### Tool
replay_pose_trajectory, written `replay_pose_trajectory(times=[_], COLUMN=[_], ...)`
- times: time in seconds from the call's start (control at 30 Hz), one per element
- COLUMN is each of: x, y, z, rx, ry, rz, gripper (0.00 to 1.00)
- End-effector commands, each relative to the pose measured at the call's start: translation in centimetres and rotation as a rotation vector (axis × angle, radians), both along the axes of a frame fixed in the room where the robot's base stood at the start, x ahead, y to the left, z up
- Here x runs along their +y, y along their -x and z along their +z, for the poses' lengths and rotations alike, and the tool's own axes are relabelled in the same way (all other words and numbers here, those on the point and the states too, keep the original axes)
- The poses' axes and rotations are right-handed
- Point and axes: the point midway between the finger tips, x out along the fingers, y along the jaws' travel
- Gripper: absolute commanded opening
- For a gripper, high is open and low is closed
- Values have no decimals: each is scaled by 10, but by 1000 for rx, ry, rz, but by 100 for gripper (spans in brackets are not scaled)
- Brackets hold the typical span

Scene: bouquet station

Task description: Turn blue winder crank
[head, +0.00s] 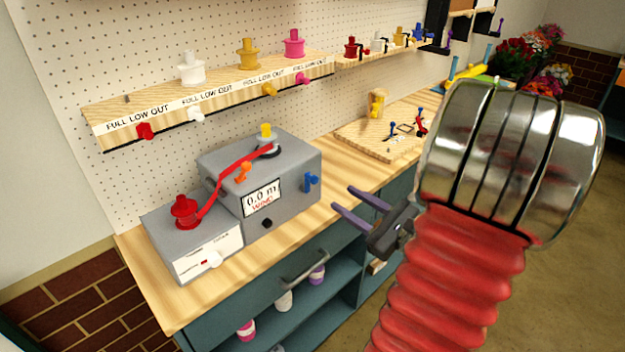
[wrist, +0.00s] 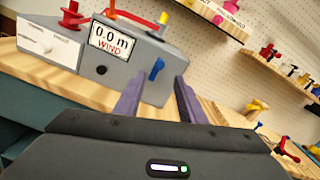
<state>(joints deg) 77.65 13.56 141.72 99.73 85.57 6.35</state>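The blue winder crank (head: 311,182) sticks out of the right-hand face of the grey winder box (head: 285,211), its handle roughly upright. It also shows in the wrist view (wrist: 156,68), just beyond my fingertips. The winder's display (head: 262,198) reads 0.0 m WIND. My gripper (head: 341,201) is to the right of the crank, with its two purple fingers apart and nothing between them. In the wrist view the fingers (wrist: 158,84) point toward the winder and the crank appears between their tips, not touching them as far as I can tell.
A red spool (head: 185,212) stands on the lower box at left, with red ribbon running to the yellow-topped post (head: 266,133) on the winder. A spool shelf (head: 215,92) hangs above on the pegboard. A wooden board (head: 372,143) lies farther right. Bare counter lies right of the winder.

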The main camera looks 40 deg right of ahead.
Motion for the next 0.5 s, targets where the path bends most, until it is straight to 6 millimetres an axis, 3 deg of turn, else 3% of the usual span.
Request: replay_pose_trajectory(times=[0.5], x=[3], y=[-55], z=[0], rx=[0], ry=[0], rz=[3], gripper=[37])
